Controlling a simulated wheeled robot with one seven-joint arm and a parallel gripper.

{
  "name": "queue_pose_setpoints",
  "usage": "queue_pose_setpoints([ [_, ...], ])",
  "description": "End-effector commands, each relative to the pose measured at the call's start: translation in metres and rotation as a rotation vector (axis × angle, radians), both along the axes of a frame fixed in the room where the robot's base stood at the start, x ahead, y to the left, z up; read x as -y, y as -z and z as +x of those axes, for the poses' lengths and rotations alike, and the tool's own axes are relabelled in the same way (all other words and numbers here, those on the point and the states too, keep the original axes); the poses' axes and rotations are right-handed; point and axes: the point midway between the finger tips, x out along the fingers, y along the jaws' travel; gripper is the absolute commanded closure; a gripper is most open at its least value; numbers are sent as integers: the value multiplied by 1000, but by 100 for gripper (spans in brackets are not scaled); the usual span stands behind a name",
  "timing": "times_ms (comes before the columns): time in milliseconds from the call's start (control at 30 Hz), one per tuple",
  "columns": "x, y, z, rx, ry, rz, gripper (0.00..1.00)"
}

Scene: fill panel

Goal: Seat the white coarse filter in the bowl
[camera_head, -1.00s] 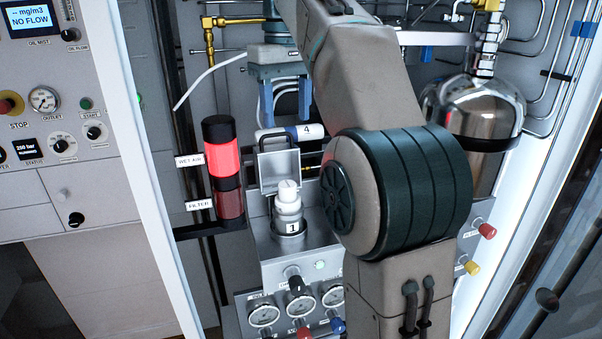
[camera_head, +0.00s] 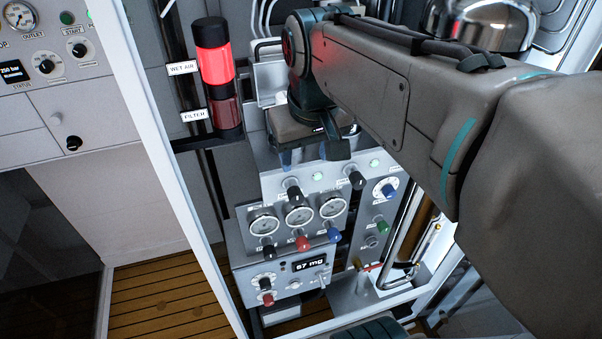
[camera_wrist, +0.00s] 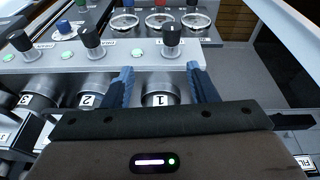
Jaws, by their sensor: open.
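My gripper (camera_head: 308,152) is open over the top of the grey fill panel in the head view. In the wrist view its two blue fingers (camera_wrist: 163,82) stand on either side of the metal bowl (camera_wrist: 174,97) labelled 1. I see nothing held between the fingertips. The white coarse filter cannot be made out now; my gripper and arm cover that spot in the head view, and the dark palm covers the lower part of the wrist view. Whether the fingers touch anything cannot be told.
Bowls labelled 2 (camera_wrist: 93,90) and 3 (camera_wrist: 38,92) stand beside bowl 1. Black knobs (camera_wrist: 171,36) and green lights line the panel by the fingers. Three gauges (camera_head: 299,217) are below. A lit red lamp column (camera_head: 213,66) stands left.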

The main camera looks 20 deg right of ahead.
Motion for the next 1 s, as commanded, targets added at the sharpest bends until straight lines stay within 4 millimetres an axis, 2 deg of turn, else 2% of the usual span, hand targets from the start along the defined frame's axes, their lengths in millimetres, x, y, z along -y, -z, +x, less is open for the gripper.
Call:
queue_pose_setpoints([
  [33,1,18,-14,14,11,5,47],
  [100,1,39,-28,36,26,13,47],
  [200,2,64,-45,58,44,23,47],
  [300,2,80,-55,75,54,29,47],
  [433,2,89,-60,82,60,33,47],
  [700,2,90,-60,82,60,33,47],
  [1000,2,106,-60,67,59,33,47],
])
